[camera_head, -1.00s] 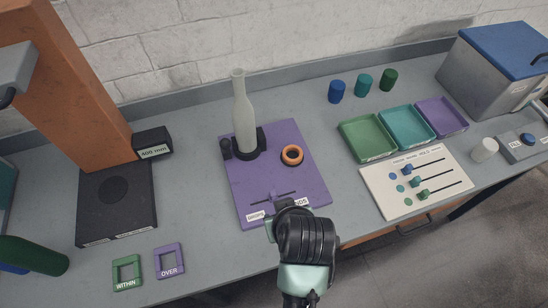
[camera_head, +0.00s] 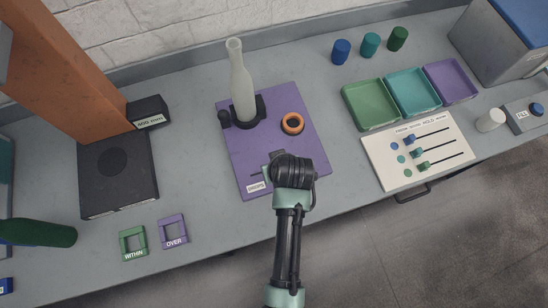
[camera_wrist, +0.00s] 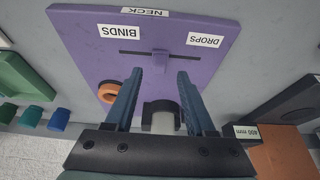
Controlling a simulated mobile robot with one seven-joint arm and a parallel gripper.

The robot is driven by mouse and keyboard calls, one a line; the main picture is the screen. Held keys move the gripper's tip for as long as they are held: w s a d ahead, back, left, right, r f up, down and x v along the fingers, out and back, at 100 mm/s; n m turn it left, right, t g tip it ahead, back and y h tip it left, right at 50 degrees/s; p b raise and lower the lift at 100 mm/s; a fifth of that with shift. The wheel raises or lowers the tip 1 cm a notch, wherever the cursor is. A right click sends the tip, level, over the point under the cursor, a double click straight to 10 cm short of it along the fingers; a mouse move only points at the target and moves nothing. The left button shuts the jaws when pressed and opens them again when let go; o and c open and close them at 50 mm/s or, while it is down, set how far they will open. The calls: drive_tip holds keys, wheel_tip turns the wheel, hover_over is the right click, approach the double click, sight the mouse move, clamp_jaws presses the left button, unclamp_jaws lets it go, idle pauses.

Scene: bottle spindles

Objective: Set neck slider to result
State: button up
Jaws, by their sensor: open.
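The neck slider (camera_wrist: 160,62) is a small purple tab on a dark slot in the purple board (camera_wrist: 92,45). In the wrist view it sits near the middle of the slot, between the BINDS label (camera_wrist: 120,32) and the DROPS label (camera_wrist: 203,40). My gripper (camera_wrist: 160,75) is open, its two blue fingers apart with the tab near their tips. I cannot tell whether they touch it. In the head view my gripper (camera_head: 284,163) is over the board's front part and hides the tab and the BINDS label.
A pale bottle (camera_head: 241,88) stands in a black holder on the board, beside an orange ring (camera_head: 284,126). To the right are a white slider panel (camera_head: 385,172), three trays and three coloured caps. WITHIN (camera_head: 125,242) and OVER (camera_head: 165,228) frames lie front left.

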drive_tip(key=shift+x, duration=1.85)
clamp_jaws()
